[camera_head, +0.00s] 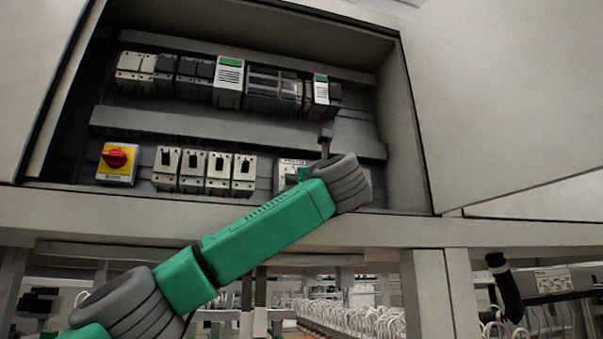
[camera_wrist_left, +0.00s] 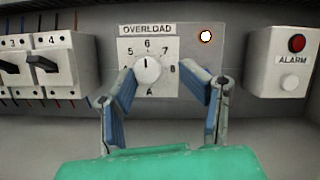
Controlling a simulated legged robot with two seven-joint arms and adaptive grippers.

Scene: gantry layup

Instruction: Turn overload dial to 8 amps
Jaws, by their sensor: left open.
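The overload dial (camera_wrist_left: 147,69) is a round white knob on a grey panel labelled OVERLOAD, with numbers around it and an A below. Its dark mark points up, close to the 6. The 8 is partly covered by a finger. My left gripper (camera_wrist_left: 157,71) is open, its blue-padded fingers on either side of the knob with gaps visible. I cannot tell the depth between fingertips and panel. In the head view, the overload panel (camera_head: 284,166) is mostly hidden behind my left wrist, as are the fingers. My right gripper is not in view.
An alarm box (camera_wrist_left: 284,62) with a red light stands at right. Numbered breakers (camera_wrist_left: 40,64) stand at left. In the head view, a red rotary switch (camera_head: 116,158) and upper modules (camera_head: 230,80) sit inside the cabinet.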

